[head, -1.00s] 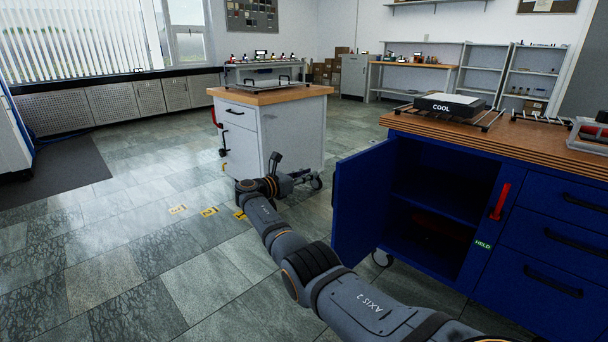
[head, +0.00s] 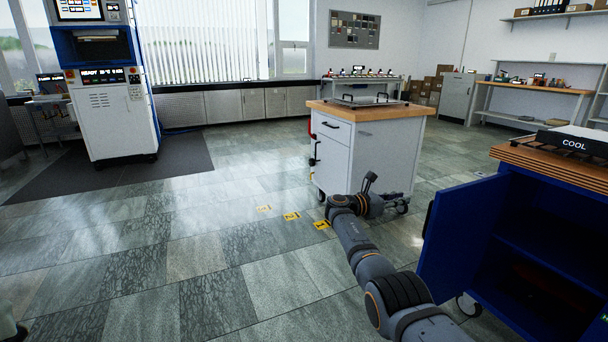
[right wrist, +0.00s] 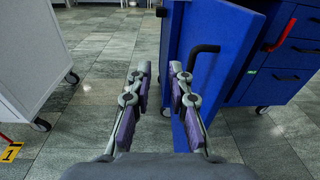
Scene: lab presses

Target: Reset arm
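My right arm (head: 375,265) reaches forward from the lower right in the head view. Its gripper (head: 370,183) is small there, in front of the white cabinet. The right finger overlaps the open blue door (right wrist: 215,30). The door's black handle (right wrist: 204,50) is to the right of the fingers, outside the gap.
The blue cabinet (head: 540,255) stands at right with its door (head: 455,230) open. A wheeled white cabinet (head: 360,155) stands ahead. A white and blue machine (head: 110,120) is at far left. Yellow floor markers (head: 291,216) lie before the cabinet. The floor at left is clear.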

